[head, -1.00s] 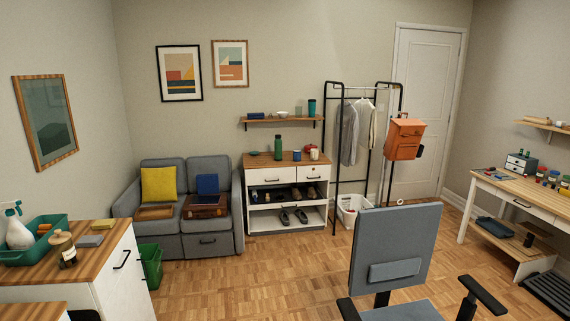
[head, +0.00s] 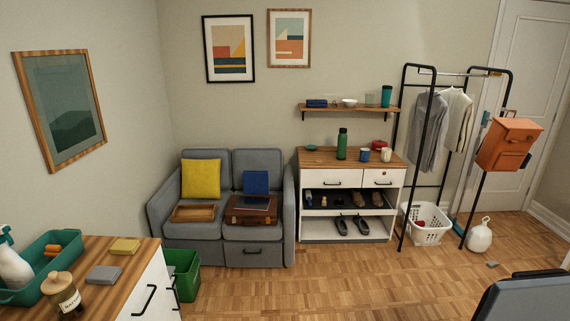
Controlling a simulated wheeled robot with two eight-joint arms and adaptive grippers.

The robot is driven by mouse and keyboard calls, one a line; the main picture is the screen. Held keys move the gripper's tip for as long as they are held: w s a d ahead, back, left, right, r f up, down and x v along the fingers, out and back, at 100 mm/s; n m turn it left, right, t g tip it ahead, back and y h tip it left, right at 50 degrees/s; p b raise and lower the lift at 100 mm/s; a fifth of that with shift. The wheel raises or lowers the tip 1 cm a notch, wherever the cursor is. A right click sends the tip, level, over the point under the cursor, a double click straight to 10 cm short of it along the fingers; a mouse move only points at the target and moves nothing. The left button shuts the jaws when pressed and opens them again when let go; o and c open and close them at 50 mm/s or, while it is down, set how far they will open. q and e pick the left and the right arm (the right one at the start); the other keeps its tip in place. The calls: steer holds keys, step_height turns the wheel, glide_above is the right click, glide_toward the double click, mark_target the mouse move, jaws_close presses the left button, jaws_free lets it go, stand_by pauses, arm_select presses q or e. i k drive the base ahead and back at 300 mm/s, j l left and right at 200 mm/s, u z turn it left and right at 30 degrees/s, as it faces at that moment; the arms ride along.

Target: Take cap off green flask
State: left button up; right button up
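A green flask (head: 342,144) with a dark cap (head: 343,131) stands upright on the wooden top of the white shoe cabinet against the back wall. The cap appears to be on the flask. Neither of my grippers shows in the head view.
A blue mug (head: 364,155), a cream mug (head: 386,155), a red item (head: 379,145) and a teal bowl (head: 311,148) share the cabinet top (head: 326,160). A wall shelf (head: 350,108) hangs above. The office chair (head: 528,300) is at lower right. Open floor (head: 370,285) lies before the cabinet.

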mark_target(341, 147)
steer(key=i+z, duration=0.2)
steer(key=i, duration=0.3)
steer(key=i+z, duration=0.15)
steer(key=i, duration=0.35)
steer(key=i+z, duration=0.2)
steer(key=i, duration=0.25)
steer(key=i+j+z, duration=0.15)
steer(key=i, duration=0.35)
steer(key=i+j+z, duration=0.2)
steer(key=i, duration=0.25)
steer(key=i+z, duration=0.25)
steer(key=i, duration=1.9)
